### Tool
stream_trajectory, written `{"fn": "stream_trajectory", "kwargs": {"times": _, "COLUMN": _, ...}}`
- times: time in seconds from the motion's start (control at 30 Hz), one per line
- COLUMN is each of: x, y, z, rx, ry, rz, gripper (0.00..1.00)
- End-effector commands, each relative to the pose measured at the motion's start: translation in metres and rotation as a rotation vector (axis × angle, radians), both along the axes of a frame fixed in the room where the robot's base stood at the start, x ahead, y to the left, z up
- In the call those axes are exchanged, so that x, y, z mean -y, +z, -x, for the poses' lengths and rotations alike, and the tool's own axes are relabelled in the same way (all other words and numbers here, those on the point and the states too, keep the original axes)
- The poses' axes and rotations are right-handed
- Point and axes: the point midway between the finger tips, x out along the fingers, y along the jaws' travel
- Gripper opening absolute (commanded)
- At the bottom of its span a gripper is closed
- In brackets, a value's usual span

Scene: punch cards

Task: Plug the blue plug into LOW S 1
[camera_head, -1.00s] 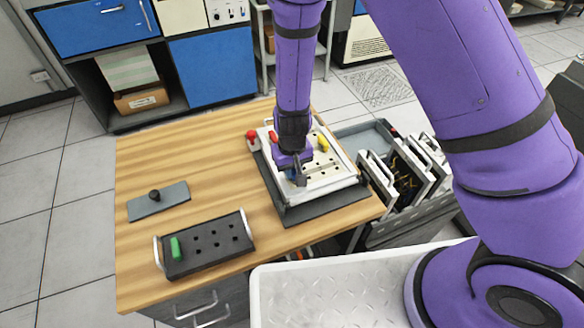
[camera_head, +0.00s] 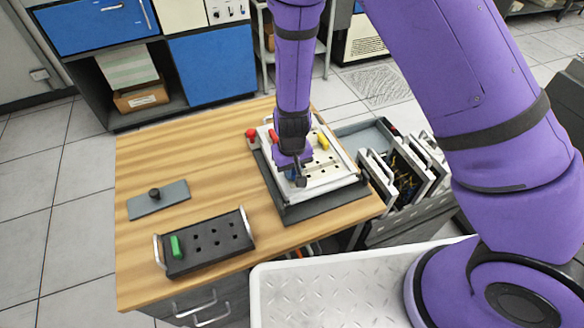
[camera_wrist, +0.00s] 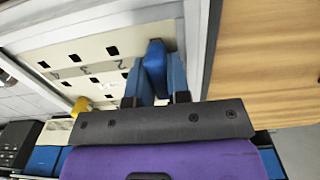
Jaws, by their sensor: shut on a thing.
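The blue plug (camera_wrist: 155,62) is between the two fingers of my gripper (camera_wrist: 155,82) in the wrist view, with its far end against or very near the pale panel (camera_wrist: 85,60). The row of square holes beside it is marked 2, 3 and 4, and the plug is in line with that row at the end beyond 2. The hole under it is hidden, so I cannot tell how deep the plug is. In the head view my gripper (camera_head: 297,172) is over the panel's near left part, and only a bit of blue shows there.
Red (camera_head: 273,136) and yellow (camera_head: 322,141) plugs stand at the panel's far side. A black rack (camera_head: 208,243) with a green plug (camera_head: 176,246) and a grey plate with a black knob (camera_head: 158,200) are on the table to the left. The table between them is clear.

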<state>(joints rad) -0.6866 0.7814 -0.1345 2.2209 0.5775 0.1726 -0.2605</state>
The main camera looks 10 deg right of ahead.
Motion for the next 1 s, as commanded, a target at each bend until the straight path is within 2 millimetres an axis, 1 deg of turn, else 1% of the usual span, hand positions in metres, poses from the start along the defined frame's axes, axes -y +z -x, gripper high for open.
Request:
{"fn": "stream_trajectory", "kwargs": {"times": 0.8, "x": 0.0001, "y": -0.008, "z": 0.0002, "rx": 0.0, "ry": 0.0, "rz": 0.001, "gripper": 0.01}}
{"fn": "stream_trajectory", "kwargs": {"times": 0.83, "x": 0.0001, "y": -0.008, "z": 0.0002, "rx": 0.0, "ry": 0.0, "rz": 0.001, "gripper": 0.22}}
{"fn": "stream_trajectory", "kwargs": {"times": 0.87, "x": 0.0001, "y": -0.0081, "z": 0.0003, "rx": 0.0, "ry": 0.0, "rz": 0.001, "gripper": 0.29}}
{"fn": "stream_trajectory", "kwargs": {"times": 0.9, "x": 0.0001, "y": -0.0081, "z": 0.0004, "rx": -0.001, "ry": 0.0, "rz": 0.001, "gripper": 0.38}}
{"fn": "stream_trajectory", "kwargs": {"times": 0.93, "x": 0.0001, "y": -0.0082, "z": 0.0005, "rx": -0.001, "ry": 0.0, "rz": 0.0, "gripper": 0.45}}
{"fn": "stream_trajectory", "kwargs": {"times": 0.97, "x": -0.0001, "y": -0.0082, "z": 0.0006, "rx": -0.001, "ry": 0.001, "rz": 0.0, "gripper": 0.47}}
{"fn": "stream_trajectory", "kwargs": {"times": 1.0, "x": -0.0003, "y": -0.0083, "z": 0.0007, "rx": -0.001, "ry": 0.001, "rz": 0.0, "gripper": 0.47}}
